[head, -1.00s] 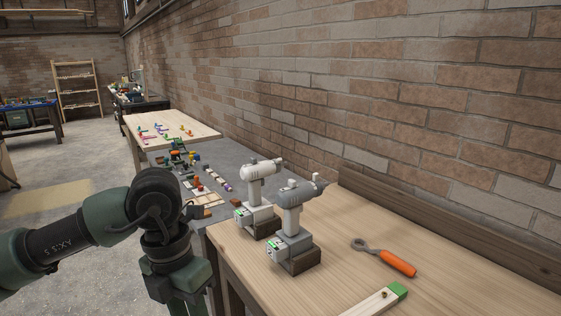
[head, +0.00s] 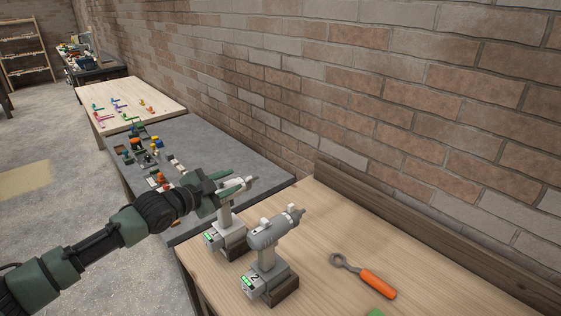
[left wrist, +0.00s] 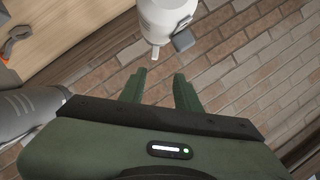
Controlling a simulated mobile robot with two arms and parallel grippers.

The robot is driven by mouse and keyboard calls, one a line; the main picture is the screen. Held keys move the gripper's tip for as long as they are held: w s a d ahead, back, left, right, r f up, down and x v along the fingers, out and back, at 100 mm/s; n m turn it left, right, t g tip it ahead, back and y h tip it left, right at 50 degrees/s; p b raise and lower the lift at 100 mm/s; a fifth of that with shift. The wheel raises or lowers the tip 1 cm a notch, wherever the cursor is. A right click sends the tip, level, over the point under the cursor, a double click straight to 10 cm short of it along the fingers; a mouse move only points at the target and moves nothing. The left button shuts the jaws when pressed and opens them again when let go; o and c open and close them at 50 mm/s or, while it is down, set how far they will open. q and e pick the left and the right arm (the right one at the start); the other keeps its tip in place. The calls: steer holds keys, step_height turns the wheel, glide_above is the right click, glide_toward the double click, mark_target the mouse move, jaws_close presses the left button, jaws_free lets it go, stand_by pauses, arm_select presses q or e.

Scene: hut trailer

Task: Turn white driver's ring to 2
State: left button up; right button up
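The white driver (head: 225,219) stands upright on the wooden bench, behind the grey driver. My left gripper (head: 232,189) is at its head and hides much of it in the head view. The white driver also shows at the top of the left wrist view (left wrist: 163,18), past the fingertips. My left gripper is open, its two green fingers apart (left wrist: 158,82), with nothing seen between them. The grey driver (head: 266,248) stands nearer, and part of it shows at the left of the left wrist view (left wrist: 32,108). The ring's setting cannot be read. My right gripper is out of view.
A tool with an orange handle (head: 377,284) lies on the wooden bench (head: 330,220) to the right. A brick wall (head: 400,110) runs behind. A grey table (head: 225,145) with small parts and a light wooden table (head: 90,97) stand farther back.

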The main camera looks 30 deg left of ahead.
mark_target(247, 179)
arm_select(q)
steer(key=shift+g, duration=0.4)
steer(key=p+x, duration=0.1)
steer(key=x, duration=0.2)
steer(key=f+p+x, duration=0.1)
steer(key=x, duration=0.2)
steer(key=shift+a, duration=0.15)
steer(key=shift+w+f, duration=0.25)
steer(key=shift+w, duration=0.2)
jaws_close()
